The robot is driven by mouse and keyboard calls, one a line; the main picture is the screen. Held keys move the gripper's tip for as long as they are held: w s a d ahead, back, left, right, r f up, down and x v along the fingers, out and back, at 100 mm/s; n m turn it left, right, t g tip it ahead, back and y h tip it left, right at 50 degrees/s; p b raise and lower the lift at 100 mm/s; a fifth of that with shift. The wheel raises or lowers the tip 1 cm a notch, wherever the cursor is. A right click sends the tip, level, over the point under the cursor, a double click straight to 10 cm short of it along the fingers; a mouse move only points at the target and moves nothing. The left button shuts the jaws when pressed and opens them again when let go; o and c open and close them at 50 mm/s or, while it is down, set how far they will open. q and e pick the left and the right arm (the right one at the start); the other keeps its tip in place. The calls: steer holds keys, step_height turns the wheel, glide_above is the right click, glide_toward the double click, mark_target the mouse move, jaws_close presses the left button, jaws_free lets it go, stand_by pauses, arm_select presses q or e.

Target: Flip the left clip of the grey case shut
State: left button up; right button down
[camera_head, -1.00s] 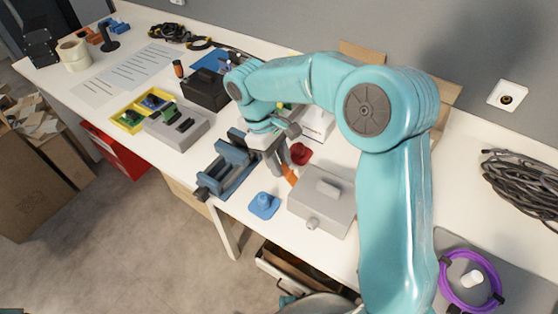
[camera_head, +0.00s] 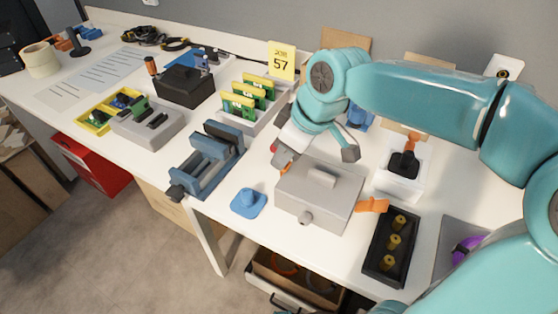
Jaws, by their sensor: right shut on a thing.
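The grey case (camera_head: 312,205) stands on the white table with its lid down, a handle on top and a round knob at the front. Its right orange clip (camera_head: 372,206) sticks out from the right side. My right gripper (camera_head: 283,163) is low at the case's left rear side, shut, with a bit of the orange left clip (camera_head: 286,169) showing at its fingertips. The gripper and wrist hide most of that clip, so its angle cannot be told. My left gripper is out of view.
A blue knobbed piece (camera_head: 248,203) lies left of the case and a blue-grey vise (camera_head: 212,165) beyond it. A black tray with brass pieces (camera_head: 379,255) and a white box with a black-and-orange part (camera_head: 403,180) stand on the right. A rack of green boards (camera_head: 250,105) is behind.

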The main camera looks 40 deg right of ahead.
steer(key=shift+s+d+t+b, duration=0.2)
steer(key=shift+s+t+b, duration=0.15)
steer(key=shift+t+b, duration=0.35)
steer(key=c, duration=0.8)
jaws_free()
steer(key=shift+c, duration=0.2)
steer(key=p+v, duration=0.4)
steer(key=v, duration=1.2)
steer(key=shift+d, duration=0.4)
steer(key=shift+r+p, duration=0.25)
steer(key=shift+p, duration=0.1)
